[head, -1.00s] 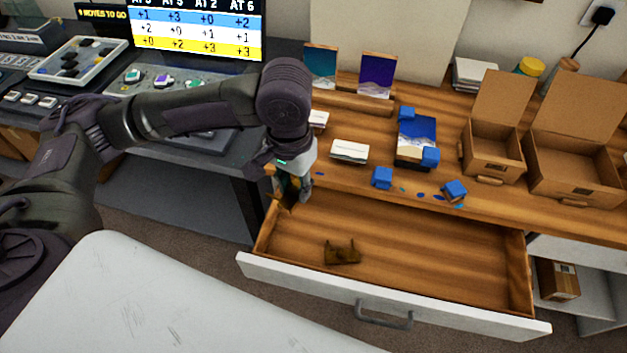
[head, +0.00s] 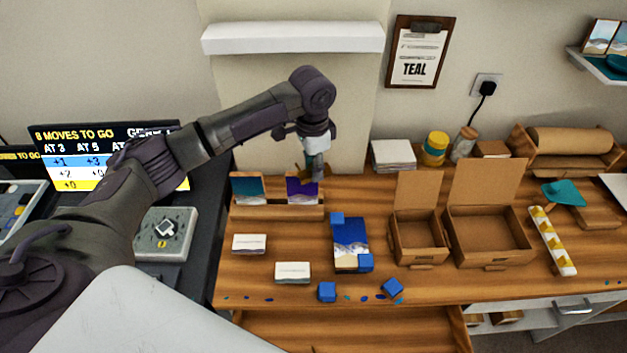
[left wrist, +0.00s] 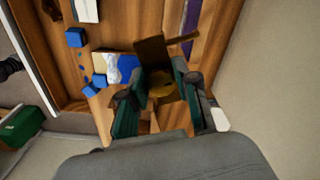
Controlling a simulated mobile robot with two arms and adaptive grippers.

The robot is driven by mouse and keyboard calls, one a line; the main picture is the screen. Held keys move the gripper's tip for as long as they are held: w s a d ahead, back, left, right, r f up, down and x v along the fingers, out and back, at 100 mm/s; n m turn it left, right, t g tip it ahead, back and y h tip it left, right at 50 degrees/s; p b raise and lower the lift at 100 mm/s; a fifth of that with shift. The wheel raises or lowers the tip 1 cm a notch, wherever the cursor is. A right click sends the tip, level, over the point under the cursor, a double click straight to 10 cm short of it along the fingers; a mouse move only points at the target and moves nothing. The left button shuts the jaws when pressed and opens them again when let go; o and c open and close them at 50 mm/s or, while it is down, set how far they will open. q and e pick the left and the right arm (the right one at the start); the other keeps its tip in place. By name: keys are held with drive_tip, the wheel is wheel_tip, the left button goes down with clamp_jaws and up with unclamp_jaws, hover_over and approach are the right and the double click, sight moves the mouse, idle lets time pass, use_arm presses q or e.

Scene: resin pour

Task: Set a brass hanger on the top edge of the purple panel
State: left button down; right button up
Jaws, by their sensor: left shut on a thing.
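My left gripper (head: 316,172) is shut on a brass hanger, which shows as a brown bracket (left wrist: 155,55) between the fingers in the left wrist view. The gripper is just above and behind the purple panel (head: 301,192), which stands in a wooden rack (head: 278,211) beside a teal panel (head: 248,188). The panel's purple face also shows as a strip (left wrist: 191,22) in the left wrist view, near the hanger's end. I cannot tell whether hanger and panel touch. My right gripper is not in view.
A blue-and-white panel (head: 350,238) with blue blocks lies on the bench, near two stacks of white cards (head: 293,271). Open cardboard boxes (head: 487,238) stand to the right. The open drawer (head: 350,330) is at the front. The wall is close behind the rack.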

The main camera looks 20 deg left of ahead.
use_arm(q)
drive_tip(key=w+a+r+m+p, duration=0.3)
drive_tip(key=w+a+m+p, duration=0.15)
drive_tip(key=p, duration=0.25)
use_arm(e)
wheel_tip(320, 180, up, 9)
use_arm(q)
drive_tip(key=f+b, duration=0.6)
drive_tip(key=shift+s+a+f, duration=0.15)
drive_tip(key=shift+s+a, duration=0.25)
drive_tip(key=shift+f, duration=0.45)
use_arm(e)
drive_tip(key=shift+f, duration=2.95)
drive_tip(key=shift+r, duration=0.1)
use_arm(q)
drive_tip(key=shift+p, duration=0.35)
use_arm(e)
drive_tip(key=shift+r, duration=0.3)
use_arm(q)
drive_tip(key=shift+f, duration=0.15)
drive_tip(key=shift+f, duration=0.3)
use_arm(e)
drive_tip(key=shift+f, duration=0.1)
use_arm(q)
drive_tip(key=shift+f, duration=0.65)
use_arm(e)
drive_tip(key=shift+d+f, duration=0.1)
